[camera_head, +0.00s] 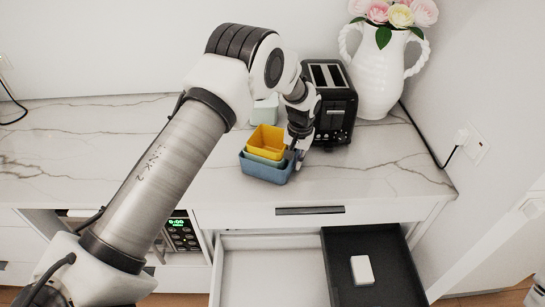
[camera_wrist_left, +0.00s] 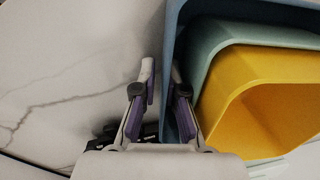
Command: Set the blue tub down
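The blue tub (camera_head: 265,172) is near the counter's front edge, left of the toaster. A pale green tub (camera_head: 264,152) and a yellow tub (camera_head: 267,139) are nested inside it. My left gripper (camera_head: 298,155) is at the tub's right side, partly hidden by its own wrist. In the left wrist view, the fingers (camera_wrist_left: 163,88) are close together on either side of the blue tub's wall (camera_wrist_left: 170,42), one outside and one inside. The tub looks level; whether its base touches the counter is hard to tell. My right gripper is out of view.
A black toaster (camera_head: 334,100) stands right behind the gripper, with a white flower vase (camera_head: 380,72) beyond it. A pale green container (camera_head: 264,110) is behind the tubs. The marble counter (camera_head: 70,150) is clear at left. An open drawer (camera_head: 345,232) lies below.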

